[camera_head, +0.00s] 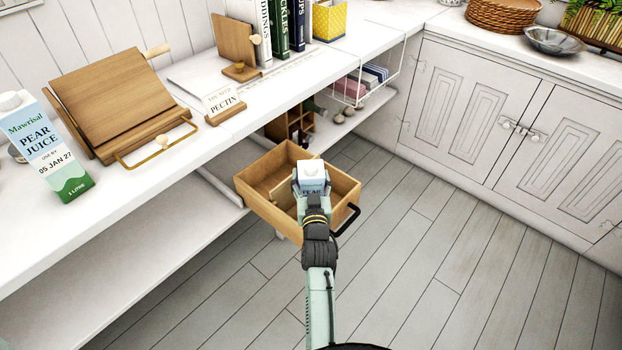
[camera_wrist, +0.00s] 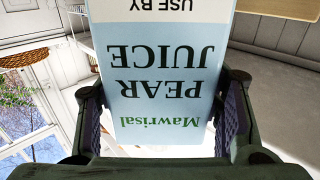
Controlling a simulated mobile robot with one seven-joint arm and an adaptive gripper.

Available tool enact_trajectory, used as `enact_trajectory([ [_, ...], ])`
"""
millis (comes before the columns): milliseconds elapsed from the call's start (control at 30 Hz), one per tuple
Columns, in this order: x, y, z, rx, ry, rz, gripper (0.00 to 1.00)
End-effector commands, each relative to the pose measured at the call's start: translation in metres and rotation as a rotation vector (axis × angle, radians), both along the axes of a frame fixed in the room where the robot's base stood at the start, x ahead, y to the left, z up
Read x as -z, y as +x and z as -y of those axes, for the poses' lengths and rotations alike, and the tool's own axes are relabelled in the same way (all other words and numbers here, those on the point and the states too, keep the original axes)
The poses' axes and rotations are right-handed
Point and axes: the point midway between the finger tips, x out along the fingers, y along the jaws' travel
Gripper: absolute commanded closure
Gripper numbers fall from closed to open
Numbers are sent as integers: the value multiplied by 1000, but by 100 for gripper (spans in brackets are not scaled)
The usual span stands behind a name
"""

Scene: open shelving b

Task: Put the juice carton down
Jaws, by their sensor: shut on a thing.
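My gripper (camera_head: 311,190) is shut on a pear juice carton (camera_head: 312,175), pale blue and white with a white cap. In the head view it appears in front of the open wooden drawer, overlapping it; I cannot tell its exact height above the drawer. In the wrist view the carton (camera_wrist: 165,85) fills the middle between both fingers, its "Mawrisal PEAR JUICE" label upside down. A second, like carton (camera_head: 45,150) of pear juice, marked 05 JAN 27, stands on the white counter at the far left.
The open wooden drawer (camera_head: 268,168) with a black handle juts out below the counter. The lower shelf (camera_head: 130,240) at left has bare room. A wire basket (camera_head: 380,85) hangs under the counter.

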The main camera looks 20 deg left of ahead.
Motion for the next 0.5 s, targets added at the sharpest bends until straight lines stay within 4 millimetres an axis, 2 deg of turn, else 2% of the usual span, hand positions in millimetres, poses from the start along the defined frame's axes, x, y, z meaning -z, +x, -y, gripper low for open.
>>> enact_trajectory([
  [167, -3, 1, 0, 1, 4, 8, 100],
  [200, 3, 0, 0, 0, -1, -2, 38],
  [500, 4, 0, 0, 0, -1, -3, 20],
])
